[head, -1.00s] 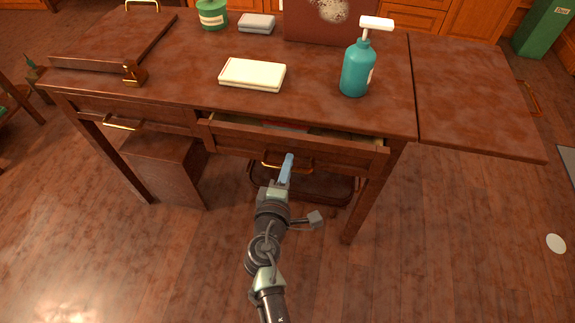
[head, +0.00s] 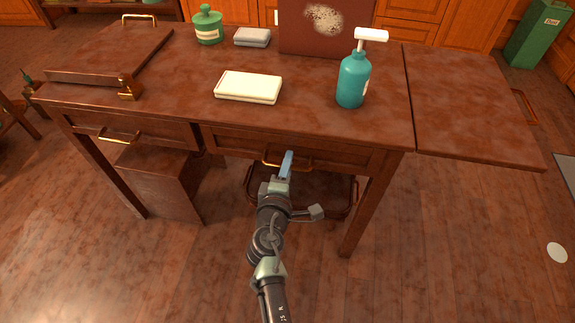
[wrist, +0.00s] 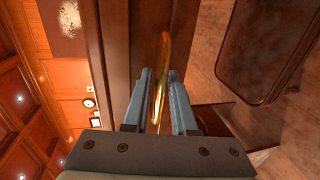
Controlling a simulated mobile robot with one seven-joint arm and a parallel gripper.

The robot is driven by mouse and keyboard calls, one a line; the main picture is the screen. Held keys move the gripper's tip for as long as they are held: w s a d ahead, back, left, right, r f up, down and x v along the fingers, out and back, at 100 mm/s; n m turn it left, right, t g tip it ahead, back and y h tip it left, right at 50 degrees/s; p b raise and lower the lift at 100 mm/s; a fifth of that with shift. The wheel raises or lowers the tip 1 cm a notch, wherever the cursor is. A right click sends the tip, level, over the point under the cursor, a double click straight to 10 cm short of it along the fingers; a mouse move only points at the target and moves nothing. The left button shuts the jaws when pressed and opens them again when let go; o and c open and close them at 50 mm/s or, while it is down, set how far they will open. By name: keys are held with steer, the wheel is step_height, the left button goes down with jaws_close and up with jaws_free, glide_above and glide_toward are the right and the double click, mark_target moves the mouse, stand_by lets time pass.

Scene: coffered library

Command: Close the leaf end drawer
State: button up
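The leaf end drawer (head: 335,157) is the right one in the desk's front, beside the raised leaf (head: 470,100). Its front looks flush with the desk frame, and no gap shows above it. Its brass handle (head: 270,162) is in the middle of the front. In the wrist view the two fingers (wrist: 158,85) stand apart, one on each side of the brass handle (wrist: 162,45), with narrow gaps showing. The handle's part nearest the gripper's palm is close between the fingers.
A second drawer (head: 135,130) at the left is shut. On the desktop are a teal pump bottle (head: 352,80), a cream box (head: 248,87), a grey box (head: 252,37) and a green jar (head: 208,28). A brown tray (head: 330,192) lies beneath the desk.

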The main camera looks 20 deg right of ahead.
steer(key=shift+r, duration=0.15)
steer(key=p+v, duration=0.2)
steer(key=v, duration=1.1)
